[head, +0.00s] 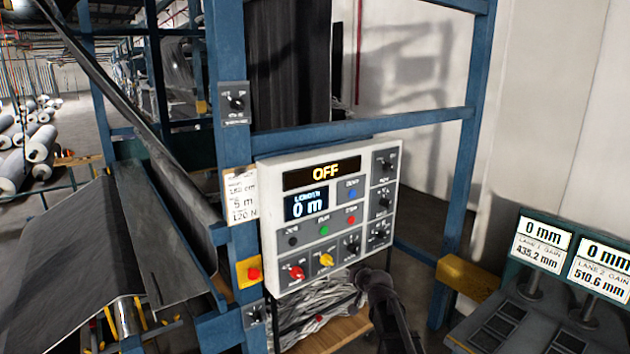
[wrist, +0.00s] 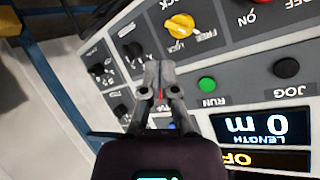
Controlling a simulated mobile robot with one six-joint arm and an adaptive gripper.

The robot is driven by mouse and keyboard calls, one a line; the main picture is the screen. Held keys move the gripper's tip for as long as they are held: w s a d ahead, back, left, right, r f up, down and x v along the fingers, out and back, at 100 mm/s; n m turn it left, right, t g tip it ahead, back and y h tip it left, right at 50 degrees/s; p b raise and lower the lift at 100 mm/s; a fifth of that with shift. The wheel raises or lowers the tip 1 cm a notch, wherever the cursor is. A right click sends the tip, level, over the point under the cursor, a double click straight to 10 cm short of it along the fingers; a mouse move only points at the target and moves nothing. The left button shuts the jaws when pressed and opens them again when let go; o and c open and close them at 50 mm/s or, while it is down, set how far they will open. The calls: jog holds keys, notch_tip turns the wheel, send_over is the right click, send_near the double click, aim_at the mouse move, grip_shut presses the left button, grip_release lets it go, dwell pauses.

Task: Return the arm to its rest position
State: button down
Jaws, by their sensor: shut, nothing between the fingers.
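My gripper (head: 362,278) is in front of the lower right part of the white control panel (head: 262,215) in the head view, with my dark arm reaching up from the bottom. In the wrist view my gripper (wrist: 159,68) is shut and empty, its fingertips together over the panel face. The panel appears upside down there. The fingertips are near the yellow knob (wrist: 179,26) and the green RUN button (wrist: 207,84). I cannot tell whether they touch the panel. The panel's top display reads OFF (head: 322,173) and the length display reads 0 m (head: 307,205).
A blue steel frame (head: 458,180) surrounds the panel. A yellow box with a red button (head: 249,272) is at its left. A dark sheet on a roller (head: 65,265) stands at left, grey rolls (head: 40,145) behind. A console with two displays (head: 540,245) is at right.

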jog(key=s+d+f+g+h+b, duration=0.1)
jog(key=s+f+g, duration=0.3)
jog(key=s, duration=0.6)
jog(key=s+d+f+g+h+b, duration=0.1)
jog(key=s+d+f+g+b, duration=0.2)
jog(key=s+f, duration=0.5)
jog(key=s+d+f+n+g+h+b, duration=0.1)
jog(key=s+d+f+g+b, duration=0.1)
jog(key=s, duration=1)
notch_tip(320, 180, down, 4)
jog(key=g+b, duration=0.1)
jog(key=g, duration=0.1)
jog(key=shift+g+h, duration=0.4)
jog(key=shift+w+r, duration=0.1)
